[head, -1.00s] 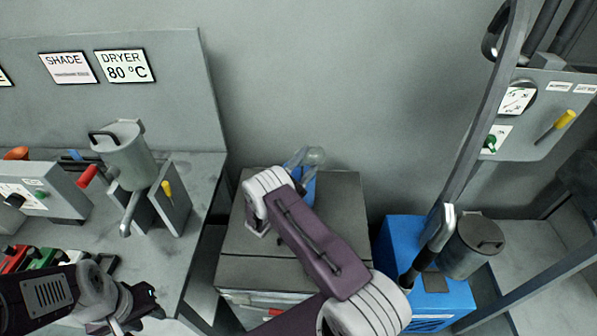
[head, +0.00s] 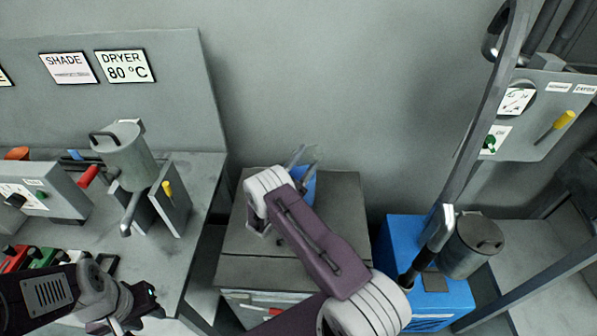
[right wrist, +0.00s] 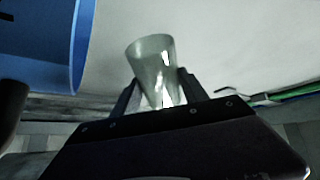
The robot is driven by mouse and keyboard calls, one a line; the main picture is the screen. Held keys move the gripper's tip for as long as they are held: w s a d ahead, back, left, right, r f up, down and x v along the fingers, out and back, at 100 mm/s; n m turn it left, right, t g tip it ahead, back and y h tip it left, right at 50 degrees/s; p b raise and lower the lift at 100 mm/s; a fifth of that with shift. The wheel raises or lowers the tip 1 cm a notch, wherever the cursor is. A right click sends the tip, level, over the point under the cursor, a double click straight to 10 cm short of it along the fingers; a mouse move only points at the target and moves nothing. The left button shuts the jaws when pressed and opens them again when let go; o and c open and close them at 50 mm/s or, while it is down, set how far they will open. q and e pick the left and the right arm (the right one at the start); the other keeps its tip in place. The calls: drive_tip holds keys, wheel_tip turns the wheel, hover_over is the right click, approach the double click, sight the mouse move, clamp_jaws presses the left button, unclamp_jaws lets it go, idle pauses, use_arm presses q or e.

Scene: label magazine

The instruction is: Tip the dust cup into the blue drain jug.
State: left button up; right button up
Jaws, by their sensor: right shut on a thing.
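The dust cup is a small translucent grey-green cup (right wrist: 152,62), held between the two fingers of my right gripper (right wrist: 160,92) in the right wrist view. The blue drain jug (right wrist: 38,40) fills the upper left of that view, beside the cup and apart from it in the picture. In the head view the jug (head: 309,186) stands on the grey cabinet, partly hidden by my right arm. My right gripper (head: 301,156) is just above the jug there, and the cup is hard to make out. My left gripper (head: 148,300) is over the bench's front, its jaw gap unclear.
A grey bench (head: 190,255) on the left carries a metal canister (head: 125,158) and a switch box (head: 40,190). A blue machine (head: 400,240) with a dark canister (head: 470,248) stands right of the cabinet (head: 345,205). A slanted grey post rises there.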

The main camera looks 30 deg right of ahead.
drive_tip(key=shift+w+a+r+n+t, duration=0.1)
drive_tip(key=shift+w+n+t, duration=0.15)
drive_tip(key=shift+n, duration=0.35)
drive_tip(key=shift+w+a+r+n+t, duration=0.1)
drive_tip(key=shift+n+t, duration=0.15)
drive_tip(key=shift+n, duration=0.35)
idle(1.0)
